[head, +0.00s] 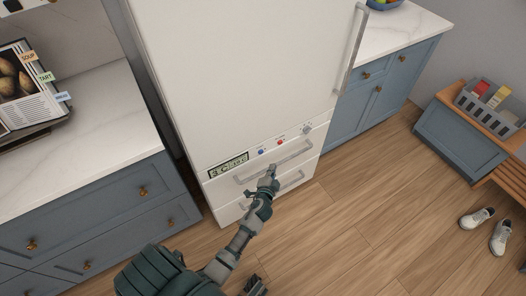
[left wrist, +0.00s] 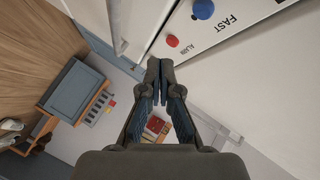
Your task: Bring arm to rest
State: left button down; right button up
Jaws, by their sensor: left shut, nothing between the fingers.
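My left arm reaches up from the bottom of the head view. My left gripper (head: 271,170) is in front of the white fridge's (head: 240,75) lower drawers, close to the upper drawer handle (head: 296,153). I cannot tell from the head view whether it touches the handle. In the left wrist view the fingertips of this gripper (left wrist: 160,70) are together with nothing between them, near the red alarm button (left wrist: 172,41) and blue button (left wrist: 203,9). A dark part of mine at the bottom edge of the head view may be my right gripper (head: 255,287), mostly cut off.
Blue cabinets with marble tops stand left (head: 95,225) and right (head: 345,122) of the fridge. A bench (head: 455,135) with a grey basket (head: 490,103) and white shoes (head: 477,218) are at right. The wooden floor (head: 365,215) between is clear.

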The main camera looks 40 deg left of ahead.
pick_arm(q)
jog(key=s+d+f+n+g+h+p, duration=0.1)
jog(key=s+d+f+g+h+p, duration=0.15)
jog(key=s+f, duration=0.5)
jog(key=s+d+f+n+g+h+p, duration=0.1)
jog(key=s+d+f+n+g+p, duration=0.2)
jog(key=s+f, duration=0.5)
jog(key=s+d+f+g+h+p, duration=0.1)
jog(key=s+d+f+g, duration=0.1)
jog(key=s, duration=0.6)
jog(key=s+d+f+g+p, duration=0.1)
jog(key=s+d+f+g, duration=0.1)
jog(key=s, duration=0.6)
jog(key=s+d+f+g+h+p, duration=0.1)
jog(key=s+d+f+g, duration=0.1)
jog(key=s, duration=0.5)
jog(key=shift+s+f+n+g+h+p, duration=0.3)
jog(key=shift+s+f+n+g+h, duration=0.1)
jog(key=shift+g, duration=0.15)
pick_arm(e)
jog(key=s+d+f+g, duration=0.1)
jog(key=s+f, duration=0.3)
jog(key=f, duration=0.6)
jog(key=s+f+g, duration=0.2)
jog(key=s+f, duration=0.2)
jog(key=f, duration=0.6)
jog(key=shift+d+h, duration=0.3)
jog(key=shift+d, duration=0.05)
